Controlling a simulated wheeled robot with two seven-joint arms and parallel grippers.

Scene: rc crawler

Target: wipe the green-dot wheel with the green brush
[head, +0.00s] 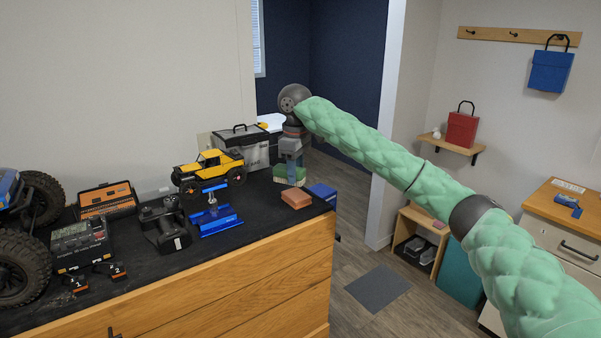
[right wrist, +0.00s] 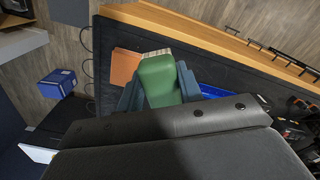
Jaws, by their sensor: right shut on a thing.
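My right gripper (head: 290,160) points down over the far right end of the black-topped bench. It is shut on the green brush (head: 290,174); in the right wrist view the brush's green body (right wrist: 161,82) sits between the fingers, with pale bristles (right wrist: 157,53) at one end. A large crawler stands at the left edge, partly cut off, with a black knobbly front wheel (head: 20,266) and another wheel (head: 42,198) behind it. A small yellow crawler (head: 210,167) is up on a blue stand (head: 215,221). I cannot make out a green dot on any wheel. My left gripper is out of view.
A reddish-brown block (head: 296,200) lies near the bench's right edge, close to the brush. A controller (head: 163,226), charger box (head: 82,244), orange-topped case (head: 107,200) and numbered pieces (head: 75,283) crowd the left. A grey toolbox (head: 240,148) stands at the back.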

